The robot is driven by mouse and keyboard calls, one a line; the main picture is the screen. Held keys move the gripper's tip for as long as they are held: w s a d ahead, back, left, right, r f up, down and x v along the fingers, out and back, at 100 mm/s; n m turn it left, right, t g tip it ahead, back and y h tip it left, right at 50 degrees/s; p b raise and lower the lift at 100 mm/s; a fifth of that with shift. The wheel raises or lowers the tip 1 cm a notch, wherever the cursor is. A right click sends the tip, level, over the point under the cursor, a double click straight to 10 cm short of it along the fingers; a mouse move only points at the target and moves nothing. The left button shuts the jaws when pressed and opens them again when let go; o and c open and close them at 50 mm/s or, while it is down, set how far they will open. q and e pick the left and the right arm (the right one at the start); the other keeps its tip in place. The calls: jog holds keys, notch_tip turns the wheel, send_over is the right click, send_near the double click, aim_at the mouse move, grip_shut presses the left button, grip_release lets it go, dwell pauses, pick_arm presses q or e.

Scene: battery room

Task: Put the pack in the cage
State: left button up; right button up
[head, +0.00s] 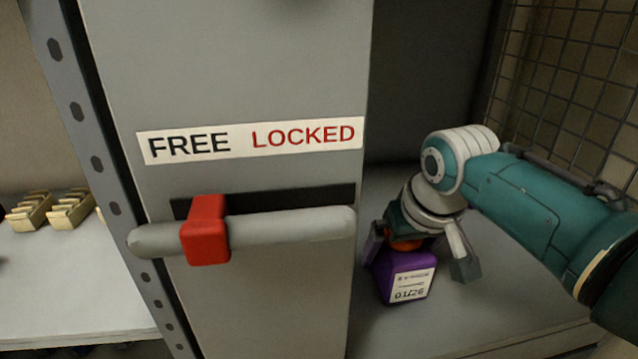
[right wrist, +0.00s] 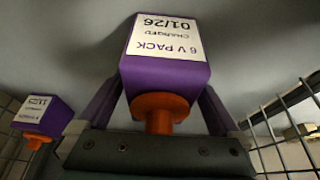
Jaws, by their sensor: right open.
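A purple pack (head: 402,279) with a white label reading 01/26 sits upright on the grey floor (head: 500,318) of the mesh-sided cage (head: 578,82). In the right wrist view the pack (right wrist: 165,72) reads "6 V PACK CHARGED" and has an orange knob on top. My right gripper (head: 420,258) is open, with its fingers on either side of the pack. In the head view a clear gap shows between the pack and the right-hand finger. My left gripper is not in view.
A grey panel (head: 255,75) marked FREE and LOCKED stands left of my right arm. Its grey bar handle (head: 290,228) carries a red slider (head: 206,232), below FREE. Another purple pack (right wrist: 43,115) is near the mesh. Beige holders (head: 70,209) lie on a left shelf.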

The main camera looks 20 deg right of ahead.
jog(key=p+v, duration=0.5)
jog(key=v, duration=0.5)
jog(key=shift+r+p, duration=0.2)
jog(key=shift+p, duration=0.15)
jog(key=shift+s, duration=0.35)
jog(key=s+a+r+n, duration=0.1)
jog(key=s+a, duration=0.3)
jog(key=s, duration=0.6)
jog(key=s+a+r+n+y, duration=0.1)
jog(key=s+a+r+n, duration=0.1)
jog(key=s, duration=0.8)
jog(key=shift+a+r+n+g, duration=0.25)
jog(key=shift+a+n+g, duration=0.15)
jog(key=shift+a+n, duration=0.55)
jog(key=shift+s, duration=0.15)
